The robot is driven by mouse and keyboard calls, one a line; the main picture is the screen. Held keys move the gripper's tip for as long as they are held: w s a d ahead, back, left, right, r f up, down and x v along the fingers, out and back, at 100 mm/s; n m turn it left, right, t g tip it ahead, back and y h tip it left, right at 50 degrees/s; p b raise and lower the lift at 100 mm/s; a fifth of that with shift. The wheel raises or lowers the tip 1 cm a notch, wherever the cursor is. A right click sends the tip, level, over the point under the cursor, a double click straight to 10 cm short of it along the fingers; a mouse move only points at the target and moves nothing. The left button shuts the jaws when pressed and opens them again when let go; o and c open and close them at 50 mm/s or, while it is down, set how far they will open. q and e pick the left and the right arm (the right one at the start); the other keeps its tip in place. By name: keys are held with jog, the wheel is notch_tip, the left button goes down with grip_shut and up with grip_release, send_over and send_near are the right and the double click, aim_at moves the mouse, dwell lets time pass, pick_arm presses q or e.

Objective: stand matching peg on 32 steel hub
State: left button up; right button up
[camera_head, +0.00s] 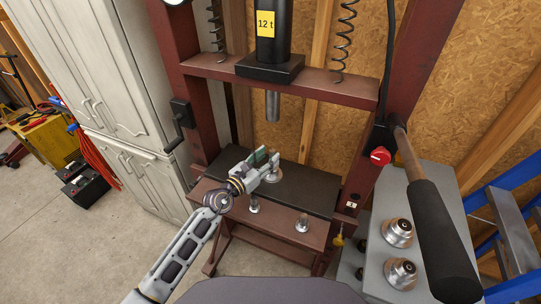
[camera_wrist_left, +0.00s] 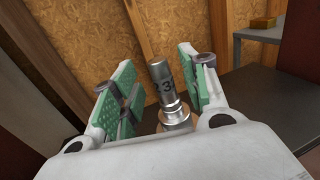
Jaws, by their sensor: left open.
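A steel peg (camera_wrist_left: 162,82) with a dark number, partly readable as a 3, is upright on a steel hub (camera_wrist_left: 175,117) in the left wrist view. My left gripper (camera_wrist_left: 157,95) is open, with its green-padded fingers on either side of the peg. In the head view my left gripper (camera_head: 264,165) is over the press bed, beside the hub (camera_head: 273,176), and partly hides the peg. Two more steel pieces, one left (camera_head: 254,205) and one right (camera_head: 302,224), stand on the red front ledge. My right gripper is not in view.
The press ram (camera_head: 272,106) hangs above the hub, between red posts. A long black-gripped lever (camera_head: 441,235) crosses the right side. Several steel hubs (camera_head: 398,232) sit on and beside a grey cabinet (camera_head: 440,180). The dark press bed (camera_head: 310,190) is clear at right.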

pick_arm(q)
jog(key=v, duration=0.8)
jog(key=shift+s+a, duration=0.2)
jog(key=shift+s, duration=0.05)
jog(key=shift+r, duration=0.1)
dwell(0.5)
